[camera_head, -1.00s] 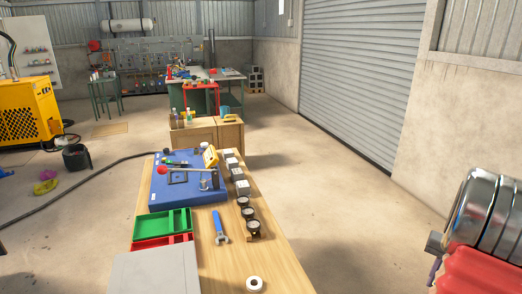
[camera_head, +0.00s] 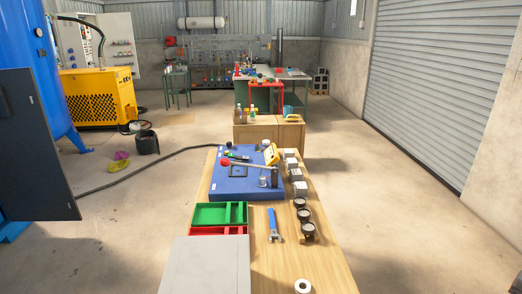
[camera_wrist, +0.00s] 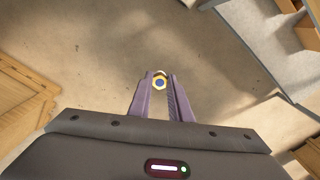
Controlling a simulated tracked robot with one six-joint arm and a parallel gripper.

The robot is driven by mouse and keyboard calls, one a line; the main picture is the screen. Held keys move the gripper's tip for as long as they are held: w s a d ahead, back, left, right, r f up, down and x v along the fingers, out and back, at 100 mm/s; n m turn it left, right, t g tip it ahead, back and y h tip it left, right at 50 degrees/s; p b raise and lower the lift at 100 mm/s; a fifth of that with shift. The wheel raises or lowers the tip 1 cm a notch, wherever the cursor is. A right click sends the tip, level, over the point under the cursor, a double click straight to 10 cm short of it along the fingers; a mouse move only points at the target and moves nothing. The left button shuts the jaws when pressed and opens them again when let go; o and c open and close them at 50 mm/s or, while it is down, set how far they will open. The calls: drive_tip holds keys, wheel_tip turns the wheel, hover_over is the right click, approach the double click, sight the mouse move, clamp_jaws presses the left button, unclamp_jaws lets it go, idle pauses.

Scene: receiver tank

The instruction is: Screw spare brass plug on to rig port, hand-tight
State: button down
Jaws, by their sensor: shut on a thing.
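My gripper (camera_wrist: 160,92) shows only in the wrist view, its two purple-grey fingers shut on a small brass plug (camera_wrist: 160,76) at their tips. I cannot tell which fitting is the port. My gripper is out of the head view, apart from the rig.
A dark cabinet door (camera_head: 35,150) stands at left. Floor right of the bench is clear.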

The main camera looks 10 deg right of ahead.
idle(0.4)
drive_tip(key=shift+w+a, duration=0.15)
drive_tip(key=shift+w, duration=0.15)
drive_tip(key=w+a+r+n, duration=0.3)
drive_tip(key=w+a+n, duration=0.3)
drive_tip(key=w+a, duration=1.55)
drive_tip(key=w+a+r+n, duration=0.1)
drive_tip(key=w+a+n, duration=0.1)
drive_tip(key=a, duration=0.8)
drive_tip(key=w+a+r+n, duration=0.1)
drive_tip(key=w+a, duration=0.4)
drive_tip(key=a, duration=0.5)
drive_tip(key=w+a+r+n, duration=0.1)
drive_tip(key=w+a+n, duration=0.2)
drive_tip(key=a, duration=0.7)
drive_tip(key=shift+w+r+n, duration=0.15)
drive_tip(key=shift+r+n, duration=0.1)
drive_tip(key=shift+n, duration=0.05)
